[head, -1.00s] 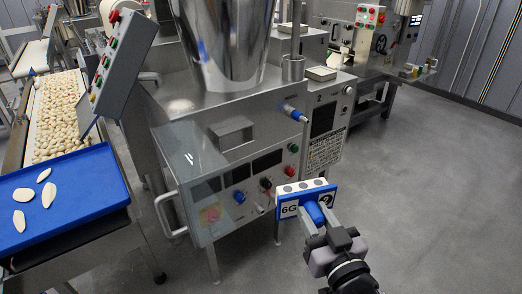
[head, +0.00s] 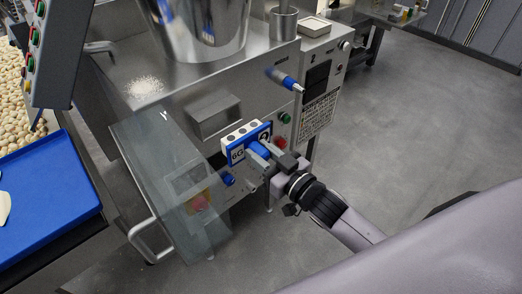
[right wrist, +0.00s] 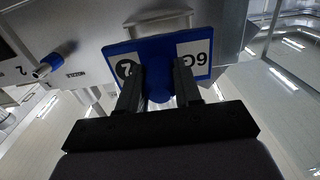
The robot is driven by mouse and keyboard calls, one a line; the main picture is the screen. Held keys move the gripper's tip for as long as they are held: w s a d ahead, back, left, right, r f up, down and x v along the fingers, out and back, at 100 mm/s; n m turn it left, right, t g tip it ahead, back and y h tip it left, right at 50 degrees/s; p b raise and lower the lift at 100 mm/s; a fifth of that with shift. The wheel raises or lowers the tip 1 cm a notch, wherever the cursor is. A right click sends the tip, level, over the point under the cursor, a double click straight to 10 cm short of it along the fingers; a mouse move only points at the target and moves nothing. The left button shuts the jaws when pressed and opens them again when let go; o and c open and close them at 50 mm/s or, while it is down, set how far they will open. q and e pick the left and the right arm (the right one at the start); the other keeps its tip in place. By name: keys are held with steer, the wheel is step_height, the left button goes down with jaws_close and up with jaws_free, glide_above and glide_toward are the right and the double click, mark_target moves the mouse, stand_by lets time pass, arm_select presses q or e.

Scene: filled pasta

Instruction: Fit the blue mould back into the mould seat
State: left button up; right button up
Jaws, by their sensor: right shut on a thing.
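The blue mould (head: 237,155) has a white top edge with dark round spots and a label reading 6G. My right gripper (head: 263,153) is shut on the round blue grip at the front of the mould. In the head view the mould is held up just in front of the machine's front face. In the right wrist view the mould (right wrist: 155,47) fills the upper middle, with the gripper's fingers (right wrist: 158,85) on either side of the blue grip. I cannot make out the mould seat clearly. My left gripper is not in view.
A clear guard panel (head: 165,185) with a metal handle (head: 143,240) stands left of the mould. A box-shaped metal housing (head: 214,115) juts out behind it. A blue-ended fitting (head: 284,80) sticks out to the upper right. A blue tray (head: 50,205) is at left. Open floor (head: 430,130) lies right.

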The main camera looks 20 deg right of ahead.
mark_target(245, 140)
steer(key=shift+r, duration=0.1)
steer(key=shift+b+x, duration=0.45)
steer(key=shift+x, duration=2.4)
steer(key=shift+p, duration=0.55)
steer(key=shift+b+x, duration=0.85)
steer(key=shift+x, duration=1.25)
steer(key=shift+w, duration=0.1)
stand_by(0.9)
